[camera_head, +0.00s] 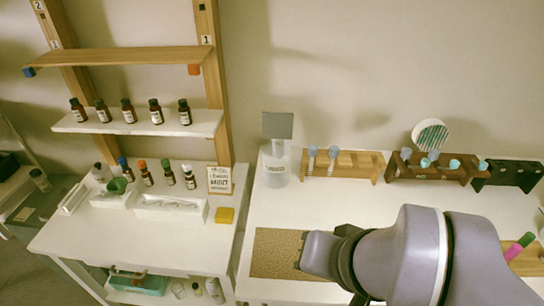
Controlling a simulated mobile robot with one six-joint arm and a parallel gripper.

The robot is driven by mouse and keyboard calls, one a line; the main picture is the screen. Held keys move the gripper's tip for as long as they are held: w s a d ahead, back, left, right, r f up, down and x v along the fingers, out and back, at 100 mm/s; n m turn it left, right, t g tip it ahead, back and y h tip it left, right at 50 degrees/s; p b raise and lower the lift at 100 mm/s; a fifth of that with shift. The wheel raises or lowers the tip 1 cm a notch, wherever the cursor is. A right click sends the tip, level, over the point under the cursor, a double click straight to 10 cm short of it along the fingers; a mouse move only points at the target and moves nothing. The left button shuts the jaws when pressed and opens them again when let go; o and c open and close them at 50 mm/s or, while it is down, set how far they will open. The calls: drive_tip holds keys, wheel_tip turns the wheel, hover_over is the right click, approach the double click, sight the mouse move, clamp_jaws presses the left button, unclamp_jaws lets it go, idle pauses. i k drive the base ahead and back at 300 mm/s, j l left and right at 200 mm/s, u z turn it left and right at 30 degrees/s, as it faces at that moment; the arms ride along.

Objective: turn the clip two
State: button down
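A tilted wooden shelf (125,56) spans two wooden posts at the upper left. A blue clip (29,72) sits under its left end, near the left post, which bears a "2" label (54,44). An orange-red clip (194,69) sits under its right end, by the right post, which bears a "1" label (206,40). How either clip is turned is too small to tell. My arm reaches in from the lower right, its end over a brown mat, far from both clips. My gripper's fingers cannot be made out.
A white shelf (205,121) below holds several brown bottles. The left table has more bottles, a white tray (170,208), a sign (220,180) and a yellow block (225,216). The right table has a clear jar (275,167) and racks (345,161). The brown mat (274,254) is bare.

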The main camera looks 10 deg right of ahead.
sight(454, 164)
drive_tip(key=z, duration=1.25)
